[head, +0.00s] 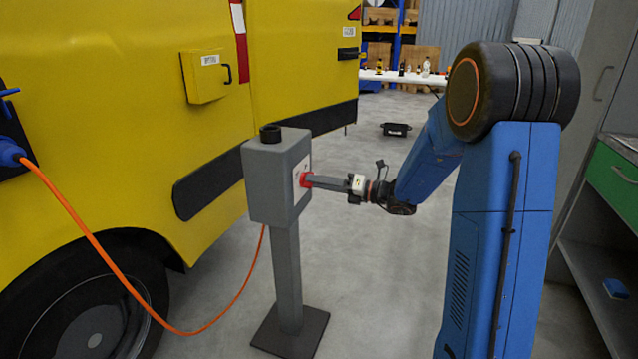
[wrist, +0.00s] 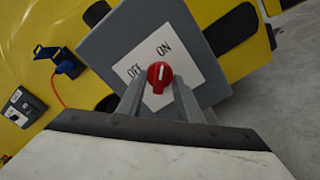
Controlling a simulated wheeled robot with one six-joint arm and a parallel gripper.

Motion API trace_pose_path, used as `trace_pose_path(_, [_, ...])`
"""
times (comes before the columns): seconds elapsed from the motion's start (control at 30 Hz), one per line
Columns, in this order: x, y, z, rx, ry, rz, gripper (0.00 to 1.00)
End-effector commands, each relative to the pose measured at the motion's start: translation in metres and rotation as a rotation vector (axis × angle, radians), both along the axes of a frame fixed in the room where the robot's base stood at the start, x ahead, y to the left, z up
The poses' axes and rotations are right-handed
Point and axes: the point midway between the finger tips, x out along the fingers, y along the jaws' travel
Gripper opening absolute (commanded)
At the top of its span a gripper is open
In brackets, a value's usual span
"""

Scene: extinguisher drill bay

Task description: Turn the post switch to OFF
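The post switch is a grey box (head: 278,180) on a grey post, with a red knob (wrist: 160,77) on a white label plate (wrist: 181,68). In the wrist view the plate reads OFF to the left and ON above the knob. The knob's white mark points up, nearer ON. My gripper (head: 312,181) reaches in from the right at the knob. In the wrist view its two fingers (wrist: 160,82) stand on either side of the knob, close to it. I cannot tell whether they press on it.
A yellow vehicle (head: 112,80) stands close behind and left of the post. An orange cable (head: 108,258) hangs from a blue plug (head: 10,153) and runs low behind the post. A dark base plate (head: 290,333) lies on the floor. Open floor lies right of the post.

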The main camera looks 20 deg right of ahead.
Motion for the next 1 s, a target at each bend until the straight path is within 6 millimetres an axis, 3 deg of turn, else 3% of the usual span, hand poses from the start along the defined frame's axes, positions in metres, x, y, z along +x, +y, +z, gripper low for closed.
trace_pose_path(0.07, [0.0000, -0.0001, 0.0001, 0.000, 0.000, 0.000, 0.33])
trace_pose_path(0.23, [-0.0001, -0.0002, 0.0001, 0.000, 0.000, 0.000, 0.00])
trace_pose_path(0.67, [-0.0002, -0.0004, 0.0002, -0.034, -0.047, 0.000, 0.00])
trace_pose_path(1.0, [-0.0005, -0.0003, 0.0004, -0.181, -0.248, -0.001, 0.00])
